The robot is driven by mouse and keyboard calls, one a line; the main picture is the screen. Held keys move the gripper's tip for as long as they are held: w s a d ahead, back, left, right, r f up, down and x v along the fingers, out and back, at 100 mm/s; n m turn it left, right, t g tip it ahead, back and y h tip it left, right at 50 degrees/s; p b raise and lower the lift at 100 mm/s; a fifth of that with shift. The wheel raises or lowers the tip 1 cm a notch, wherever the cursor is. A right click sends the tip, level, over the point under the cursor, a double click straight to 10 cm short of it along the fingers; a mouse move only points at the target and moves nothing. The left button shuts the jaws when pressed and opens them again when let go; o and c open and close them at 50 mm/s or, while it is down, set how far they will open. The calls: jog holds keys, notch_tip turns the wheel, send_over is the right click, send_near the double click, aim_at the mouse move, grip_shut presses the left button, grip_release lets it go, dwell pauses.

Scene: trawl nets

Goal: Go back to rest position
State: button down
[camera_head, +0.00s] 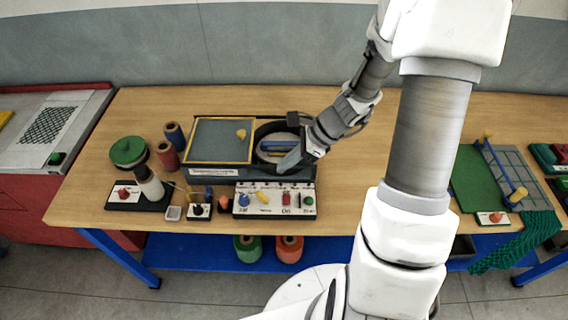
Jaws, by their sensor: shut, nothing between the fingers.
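My gripper (287,164) is at the end of my white and grey arm, which reaches over the table from the right. It is shut and empty. It points down and left over the round dark recess (262,135) of a black device. A blue bar (280,146) lies across that recess, just behind the gripper. I cannot tell whether the fingertips touch the device. Part of the recess is hidden by the gripper.
A yellow-framed panel (222,120) and a control panel with coloured knobs (272,201) lie close to the gripper. Thread spools (167,155) and a green round lid (128,150) stand left. A green net (518,243) hangs at the right edge. The table (350,205) is partly bare around my arm.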

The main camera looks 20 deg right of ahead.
dwell(0.5)
jog(key=s+a+r+n+h+b, duration=0.1)
jog(key=s+a+r+n+h, duration=0.15)
jog(key=r+n, duration=0.4)
jog(key=s+a+r+n+h, duration=0.1)
jog(key=s+r+n, duration=0.3)
jog(key=r+n, duration=0.25)
jog(key=s+d+r+n+t+h+b, duration=0.1)
jog(key=s+d+r+n+t+h, duration=0.1)
jog(key=s+r+n, duration=0.6)
jog(key=shift+s+d+r+t+h, duration=0.25)
jog(key=shift+s+r+t+h, duration=0.05)
jog(key=shift+s+t+h, duration=0.35)
